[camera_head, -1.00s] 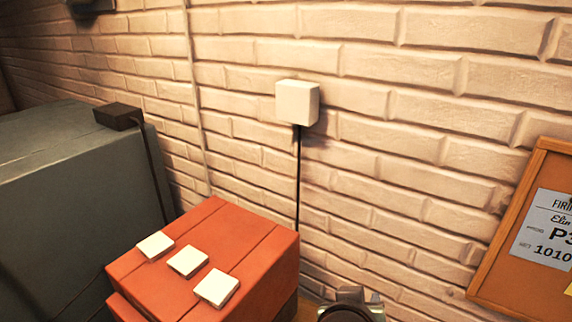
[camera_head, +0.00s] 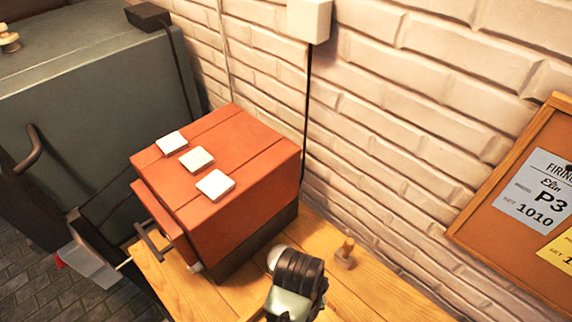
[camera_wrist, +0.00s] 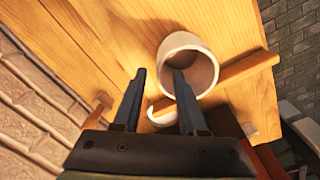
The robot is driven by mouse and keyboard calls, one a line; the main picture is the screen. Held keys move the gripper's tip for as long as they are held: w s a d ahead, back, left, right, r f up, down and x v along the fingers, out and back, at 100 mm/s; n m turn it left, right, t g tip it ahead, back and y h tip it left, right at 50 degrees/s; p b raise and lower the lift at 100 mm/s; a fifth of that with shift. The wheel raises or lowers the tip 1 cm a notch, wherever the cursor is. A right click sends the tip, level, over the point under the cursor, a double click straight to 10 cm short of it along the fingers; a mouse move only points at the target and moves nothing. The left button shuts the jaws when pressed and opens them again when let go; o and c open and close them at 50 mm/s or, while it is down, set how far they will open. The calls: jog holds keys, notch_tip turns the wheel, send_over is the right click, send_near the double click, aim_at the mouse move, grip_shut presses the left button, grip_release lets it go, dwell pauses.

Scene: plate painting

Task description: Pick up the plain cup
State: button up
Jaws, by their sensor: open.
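The plain cup (camera_wrist: 206,46) is white and shows in the wrist view on the wooden table, its round mouth facing the camera. My gripper (camera_wrist: 159,74) is open. Its right finger crosses in front of the cup's mouth; I cannot tell whether the tip is inside or above it. The left finger is apart, left of the cup. In the head view a pale rounded shape (camera_head: 276,256), perhaps the cup, shows beside my dark wrist, which hides my fingers.
A red box (camera_head: 240,150) with three white tiles stands left of my wrist on the table (camera_head: 385,298). A small wooden peg (camera_head: 345,253) stands to the right, near the brick wall. A wooden bar (camera_wrist: 245,70) passes by the cup. A grey cabinet (camera_head: 95,100) is at left.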

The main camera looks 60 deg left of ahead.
jog(key=shift+d+f+p, duration=0.2)
jog(key=shift+f+p, duration=0.2)
jog(key=shift+f, duration=1)
jog(key=shift+d+f+p, duration=0.15)
jog(key=shift+f+p, duration=0.25)
jog(key=shift+f, duration=1)
grip_shut()
